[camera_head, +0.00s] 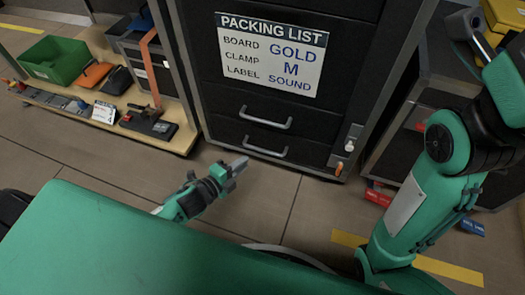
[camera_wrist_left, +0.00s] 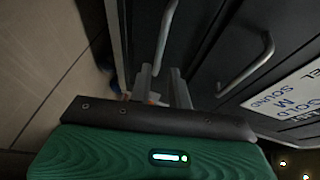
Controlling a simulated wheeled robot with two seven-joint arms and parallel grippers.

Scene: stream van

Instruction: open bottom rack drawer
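The dark rack (camera_head: 215,92) stands ahead with drawers low on its front. The bottom drawer's grey bar handle (camera_head: 263,149) is below a similar upper handle (camera_head: 265,120); both drawers look shut. My left gripper (camera_head: 238,165) is just below and left of the bottom handle's left end. In the left wrist view the fingers (camera_wrist_left: 163,88) are apart, with the bottom handle (camera_wrist_left: 168,30) running toward the gap between them. I cannot tell whether they touch it. The upper handle (camera_wrist_left: 252,66) shows to the right. My right arm enters at the right; its gripper is not in view.
A packing list sign (camera_head: 271,55) is on the rack above the handles. A low wooden shelf (camera_head: 180,141) with a green bin (camera_head: 54,60) stands at left. Red (camera_head: 378,197) and blue (camera_head: 472,227) items lie on the floor at right. Floor before the rack is clear.

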